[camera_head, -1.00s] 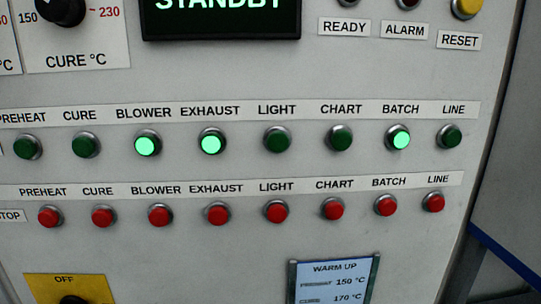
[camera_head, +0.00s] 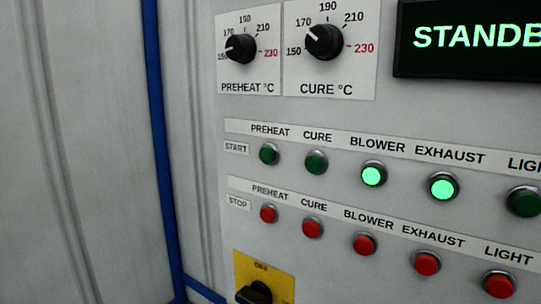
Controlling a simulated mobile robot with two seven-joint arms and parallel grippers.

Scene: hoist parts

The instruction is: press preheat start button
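The preheat start button (camera_head: 268,154) is the leftmost green button in the upper row, beside the START label (camera_head: 236,148) and under the word PREHEAT. It is dark green and unlit. The cure start button (camera_head: 316,162) to its right is also unlit. The red preheat stop button (camera_head: 268,213) sits directly below, in the row labelled STOP. Neither of my grippers shows in this view.
Blower (camera_head: 373,175) and exhaust (camera_head: 442,187) start buttons glow green. Two temperature knobs, preheat (camera_head: 240,47) and cure (camera_head: 324,41), are above. The display (camera_head: 470,38) reads STANDB, cut off. A yellow OFF switch plate (camera_head: 265,275) is below. A blue post (camera_head: 155,120) stands left.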

